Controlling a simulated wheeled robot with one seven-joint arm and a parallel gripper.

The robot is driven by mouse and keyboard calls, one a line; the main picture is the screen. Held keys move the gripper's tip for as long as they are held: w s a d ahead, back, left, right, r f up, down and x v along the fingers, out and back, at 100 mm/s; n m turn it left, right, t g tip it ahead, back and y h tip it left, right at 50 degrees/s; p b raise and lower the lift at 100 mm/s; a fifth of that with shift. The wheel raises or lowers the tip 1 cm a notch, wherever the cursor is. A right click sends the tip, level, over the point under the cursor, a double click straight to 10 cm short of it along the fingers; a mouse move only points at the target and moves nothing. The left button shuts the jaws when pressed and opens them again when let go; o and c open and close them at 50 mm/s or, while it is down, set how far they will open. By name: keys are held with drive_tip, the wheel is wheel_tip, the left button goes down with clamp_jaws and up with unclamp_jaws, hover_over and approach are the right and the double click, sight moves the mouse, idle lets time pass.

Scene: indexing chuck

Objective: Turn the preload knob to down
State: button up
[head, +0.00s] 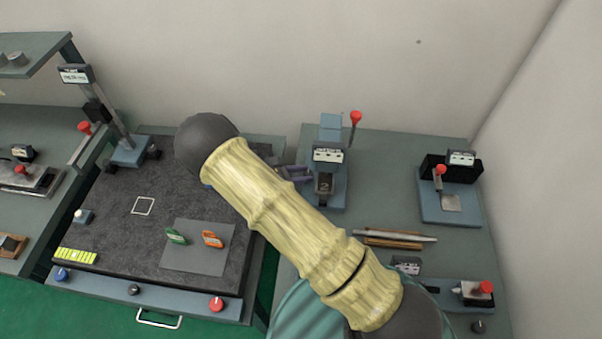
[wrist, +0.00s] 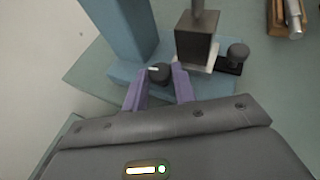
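The preload knob, a round black knob (wrist: 160,74) with a white pointer mark, sits low on the side of a blue press-like fixture. In the wrist view its mark points left. My gripper (wrist: 161,80) has two purple fingers, one on each side of the knob, their tips level with it. The gaps are too small to tell whether the fingers press on it. In the head view the purple fingers (head: 295,173) reach the fixture (head: 330,188) from the left. The knob does not show clearly there, and my arm covers much of the area.
A dark square block (wrist: 195,42) on the fixture is close beside the right finger, with another black knob (wrist: 238,52) beyond. A red-balled lever (head: 355,117) rises at the fixture's back right. Rods (head: 395,237) lie on the bench in front. A clamp fixture (head: 450,203) stands right.

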drive_tip(key=shift+w+f+m+g+b, duration=0.1)
drive_tip(key=shift+w+m+g+b, duration=0.05)
drive_tip(key=shift+m+g+b, duration=0.3)
drive_tip(key=shift+a+m+g+h, duration=0.1)
drive_tip(key=shift+m+g+h, duration=0.2)
drive_tip(key=shift+m+g, duration=0.15)
drive_tip(key=o, duration=1)
drive_tip(key=shift+c, duration=0.2)
drive_tip(key=shift+a, duration=0.1)
drive_tip(key=b+v, duration=0.5)
drive_tip(key=v, duration=1.2)
drive_tip(key=shift+r, duration=0.3)
